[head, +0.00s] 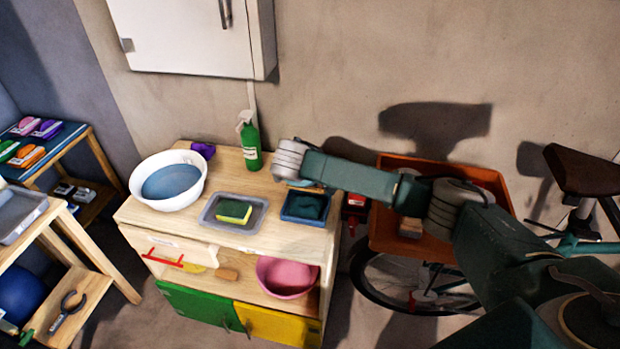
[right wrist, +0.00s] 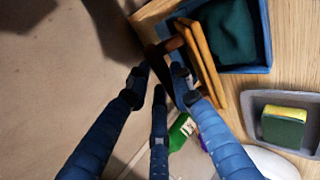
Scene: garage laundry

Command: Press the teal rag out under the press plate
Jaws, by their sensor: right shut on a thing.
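The teal rag (head: 308,206) lies bunched in a small blue tray (head: 287,216) at the right of the wooden cabinet top. The rag (right wrist: 222,35) and tray (right wrist: 267,35) also show in the right wrist view. My right gripper (right wrist: 165,78) is shut on the dark handle of a wooden press plate (right wrist: 206,65). The plate is tilted on edge, beside the tray in that view; its exact height is unclear. In the head view my right wrist is above and behind the tray and hides most of the fingers. My left gripper is out of view.
A grey tray (head: 205,214) with a yellow-green sponge (head: 234,211) is left of the blue tray. A white basin (head: 191,156) and green spray bottle (head: 251,147) stand farther left and back. An orange crate (head: 385,236) on a bicycle is at right.

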